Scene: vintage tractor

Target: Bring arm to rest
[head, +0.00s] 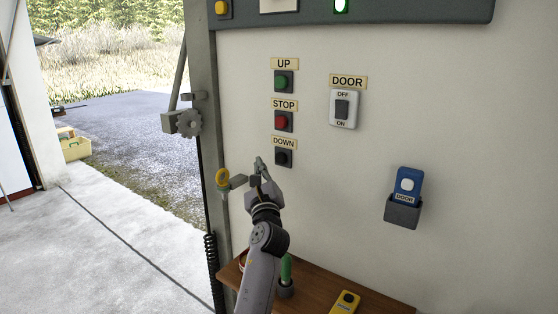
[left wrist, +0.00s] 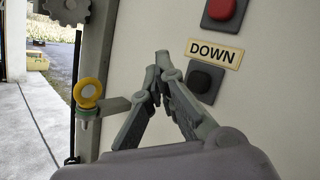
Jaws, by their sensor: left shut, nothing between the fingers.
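My left gripper (head: 259,162) is shut and empty, raised in front of the wall just below and left of the black DOWN button (head: 283,158). In the left wrist view its closed fingertips (left wrist: 161,60) show beside the DOWN button (left wrist: 205,80), left of it; I cannot tell whether they touch the wall. My left arm (head: 262,262) reaches up from the bottom of the head view. My right gripper is in neither view.
The green UP (head: 283,82) and red STOP (head: 283,121) buttons, a DOOR switch (head: 343,109) and a blue remote (head: 408,186) are on the wall. A yellow ring on a bracket (head: 222,178) juts out left of my gripper. A wooden bench (head: 383,304) stands below. The doorway is open.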

